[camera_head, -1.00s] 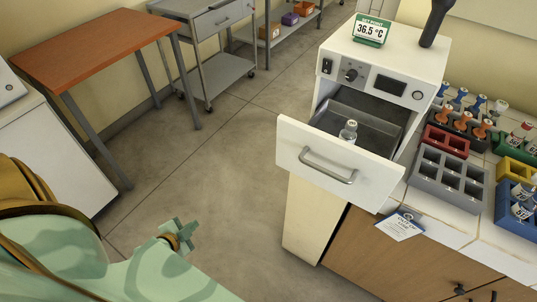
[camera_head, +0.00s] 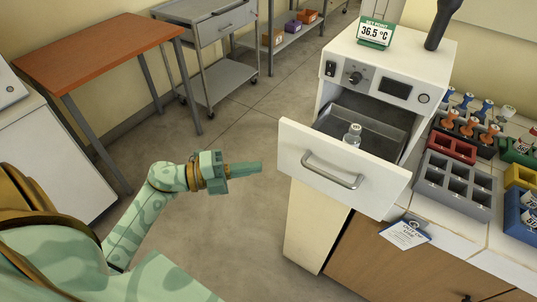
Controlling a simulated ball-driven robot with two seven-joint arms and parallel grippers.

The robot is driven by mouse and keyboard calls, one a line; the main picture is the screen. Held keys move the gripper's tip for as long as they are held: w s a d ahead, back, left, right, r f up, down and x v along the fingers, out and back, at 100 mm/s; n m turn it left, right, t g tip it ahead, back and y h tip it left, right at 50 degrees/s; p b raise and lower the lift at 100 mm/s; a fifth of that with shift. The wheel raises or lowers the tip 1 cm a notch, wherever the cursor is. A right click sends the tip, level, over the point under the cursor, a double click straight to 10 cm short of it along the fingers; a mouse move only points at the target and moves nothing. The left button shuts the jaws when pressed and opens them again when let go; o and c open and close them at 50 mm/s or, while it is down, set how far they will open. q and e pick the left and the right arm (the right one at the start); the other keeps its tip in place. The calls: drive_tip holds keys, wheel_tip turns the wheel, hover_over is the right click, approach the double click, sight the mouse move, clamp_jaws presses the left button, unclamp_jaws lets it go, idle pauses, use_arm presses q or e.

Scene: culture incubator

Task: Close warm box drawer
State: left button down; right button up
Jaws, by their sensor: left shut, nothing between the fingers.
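The white warm box (camera_head: 437,65) stands on the counter with its drawer pulled out. The drawer's white front (camera_head: 310,185) faces me and carries a grey bar handle (camera_head: 332,170). A small clear vial with a pale cap (camera_head: 352,135) stands inside the grey drawer tray (camera_head: 376,125). My left gripper (camera_head: 245,170) is shut and empty, pointing right, to the left of the drawer front, with a gap between its tips and the front. My right gripper is not in view.
A grey rack (camera_head: 455,181), a red rack (camera_head: 452,147) and other racks with coloured-cap tubes sit on the counter right of the box. An orange-topped table (camera_head: 95,50) and a metal cart (camera_head: 215,75) stand back left. The floor between is clear.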

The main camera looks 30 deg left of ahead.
sight(285, 153)
use_arm(q)
drive_tip(key=w, duration=0.1)
drive_tip(key=w+d, duration=0.1)
drive_tip(key=w, duration=0.2)
drive_tip(key=shift+w+d+f+b, duration=0.1)
drive_tip(key=shift+w+d+b, duration=0.2)
drive_tip(key=shift+w+d, duration=0.1)
drive_tip(key=shift+w, duration=0.4)
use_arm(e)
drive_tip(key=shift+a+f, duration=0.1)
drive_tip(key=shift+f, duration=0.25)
